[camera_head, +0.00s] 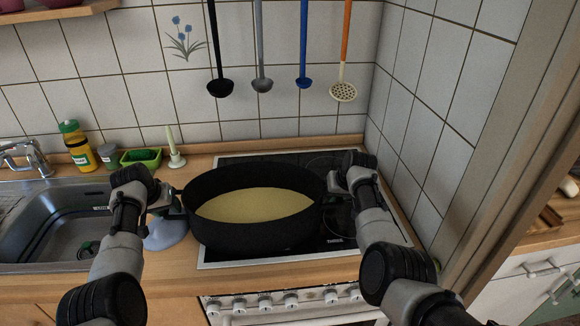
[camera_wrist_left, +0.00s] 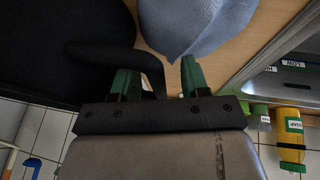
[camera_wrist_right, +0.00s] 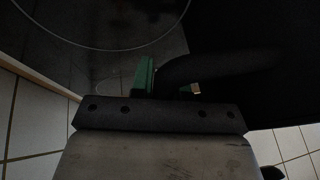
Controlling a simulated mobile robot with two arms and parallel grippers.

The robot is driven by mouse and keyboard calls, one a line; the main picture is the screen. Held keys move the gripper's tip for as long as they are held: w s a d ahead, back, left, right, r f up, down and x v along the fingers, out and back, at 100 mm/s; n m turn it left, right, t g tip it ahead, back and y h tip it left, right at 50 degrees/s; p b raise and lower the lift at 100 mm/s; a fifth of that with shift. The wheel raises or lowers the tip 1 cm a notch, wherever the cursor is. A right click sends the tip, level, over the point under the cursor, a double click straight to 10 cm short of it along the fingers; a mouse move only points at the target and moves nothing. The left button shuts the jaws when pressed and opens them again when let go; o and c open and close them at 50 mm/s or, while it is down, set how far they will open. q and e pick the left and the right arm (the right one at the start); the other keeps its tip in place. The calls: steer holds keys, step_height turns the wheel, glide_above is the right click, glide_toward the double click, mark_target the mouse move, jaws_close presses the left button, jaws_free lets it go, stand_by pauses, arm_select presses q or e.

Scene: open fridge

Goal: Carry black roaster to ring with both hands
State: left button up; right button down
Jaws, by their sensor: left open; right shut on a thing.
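The black roaster (camera_head: 250,235), a deep round pan with a yellowish inside, is between my two grippers at the left front of the black hob (camera_head: 335,225). I cannot tell whether it rests or hangs just above. My left gripper (camera_head: 176,204) is open at its left handle. In the left wrist view the handle (camera_wrist_left: 148,66) lies between the spread green fingers. My right gripper (camera_head: 328,192) is shut on the right handle (camera_wrist_right: 215,68). A thin ring outline (camera_wrist_right: 130,48) shows on the hob in the right wrist view. The roaster hides much of the hob.
A pale blue cloth-like thing (camera_head: 168,235) lies beside the left gripper, close to its finger. The sink (camera_head: 60,225) is at left. Bottles (camera_head: 76,148), a green tray (camera_head: 141,158) and a candle (camera_head: 174,146) stand behind. A tiled wall (camera_head: 425,120) bounds the right.

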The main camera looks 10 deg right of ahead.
arm_select(q)
steer(key=shift+s+f, duration=0.1)
steer(key=shift+f, duration=0.15)
arm_select(e)
steer(key=c, duration=1.4)
jaws_free()
steer(key=shift+s+f, duration=0.1)
steer(key=shift+f, duration=0.05)
arm_select(q)
steer(key=shift+d+r, duration=0.1)
steer(key=shift+r, duration=0.05)
arm_select(e)
steer(key=o, duration=0.4)
steer(key=shift+c, duration=0.2)
arm_select(q)
steer(key=shift+r, duration=0.1)
arm_select(e)
steer(key=shift+r, duration=0.2)
arm_select(q)
steer(key=shift+r+p, duration=0.25)
steer(key=shift+p, duration=0.25)
arm_select(e)
steer(key=shift+r, duration=0.45)
steer(key=shift+r+p, duration=5.15)
steer(key=shift+r, duration=0.05)
arm_select(q)
steer(key=v, duration=0.6)
steer(key=shift+s+r, duration=0.2)
steer(key=shift+a, duration=0.25)
